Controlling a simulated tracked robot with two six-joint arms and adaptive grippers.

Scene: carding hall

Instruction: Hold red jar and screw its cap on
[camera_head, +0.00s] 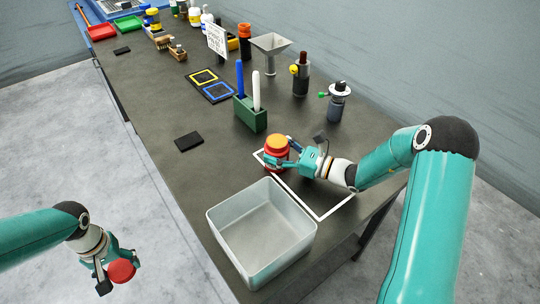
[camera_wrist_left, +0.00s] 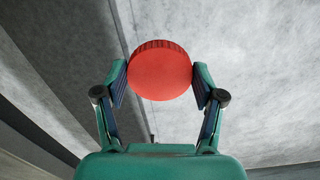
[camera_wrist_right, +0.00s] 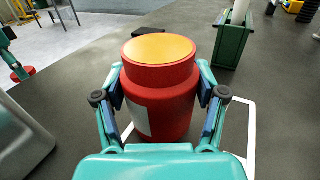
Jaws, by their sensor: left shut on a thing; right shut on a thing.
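The red jar (camera_head: 276,158) stands upright on the table near the white-outlined area, with an orange-yellow top face. My right gripper (camera_head: 287,163) is shut around its sides; the right wrist view shows the jar (camera_wrist_right: 160,105) between both fingers (camera_wrist_right: 162,100). The red cap (camera_head: 121,271) is in my left gripper (camera_head: 117,268), held over the floor to the left of the table. In the left wrist view the ribbed cap (camera_wrist_left: 160,72) is between the two fingertips (camera_wrist_left: 160,85). Cap and jar are far apart.
A grey open bin (camera_head: 222,222) stands at the table's front, close to the jar. A green holder (camera_head: 250,116) with a blue and a white stick stands behind the jar. A black pad (camera_head: 188,141) lies to the left. Bottles and a funnel (camera_head: 271,45) stand farther back.

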